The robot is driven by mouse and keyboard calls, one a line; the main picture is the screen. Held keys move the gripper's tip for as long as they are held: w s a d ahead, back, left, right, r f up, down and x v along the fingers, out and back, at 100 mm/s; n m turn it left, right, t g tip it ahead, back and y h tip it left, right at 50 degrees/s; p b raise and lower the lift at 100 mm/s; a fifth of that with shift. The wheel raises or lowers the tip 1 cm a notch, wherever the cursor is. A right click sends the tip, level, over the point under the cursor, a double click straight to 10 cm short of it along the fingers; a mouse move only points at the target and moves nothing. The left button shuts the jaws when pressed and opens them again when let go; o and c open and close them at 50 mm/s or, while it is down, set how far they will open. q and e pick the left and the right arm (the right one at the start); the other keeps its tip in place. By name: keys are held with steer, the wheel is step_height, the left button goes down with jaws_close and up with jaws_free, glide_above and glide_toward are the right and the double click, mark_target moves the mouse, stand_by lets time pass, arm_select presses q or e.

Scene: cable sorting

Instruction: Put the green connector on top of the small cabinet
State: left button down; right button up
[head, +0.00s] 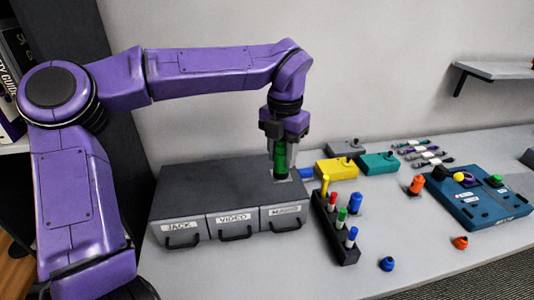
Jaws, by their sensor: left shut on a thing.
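The small cabinet (208,182) stands on the table, with a dark flat top and three labelled drawers in front, all shut. My left gripper (281,170) points down over the right part of the cabinet top. It is shut on the green connector (279,157), an upright green cylinder between the fingers. The fingers partly hide the connector. I cannot tell whether its lower end touches the cabinet top. My right gripper is not in view.
A black rack (333,232) with coloured connectors stands right of the cabinet. Behind it are yellow (337,170), teal (379,164) and grey (346,147) boxes. A blue panel (476,197) lies at the right. The cabinet top's left and middle are clear.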

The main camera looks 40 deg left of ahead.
arm_select(q)
steer(key=w+a+f+p, duration=0.2)
steer(key=w+a+f, duration=0.1)
steer(key=w+f, duration=0.4)
steer(key=shift+s+a+f, duration=0.25)
steer(key=shift+s+f, duration=0.25)
steer(key=shift+s+a+f, duration=0.25)
steer(key=shift+s+f, duration=0.2)
steer(key=shift+a+f, duration=0.1)
steer(key=shift+f, duration=0.15)
steer(key=c, duration=1.1)
jaws_free()
steer(key=shift+w+f, duration=0.35)
steer(key=shift+w, duration=0.2)
steer(key=shift+w+f, duration=0.3)
steer(key=shift+w, duration=0.25)
steer(key=o, duration=0.4)
steer(key=shift+w, duration=0.25)
steer(key=shift+s+r, duration=0.35)
steer(key=shift+s, duration=0.3)
steer(key=shift+r, duration=0.15)
steer(key=r+b, duration=0.1)
steer(key=r, duration=1)
steer(key=shift+w+r, duration=0.2)
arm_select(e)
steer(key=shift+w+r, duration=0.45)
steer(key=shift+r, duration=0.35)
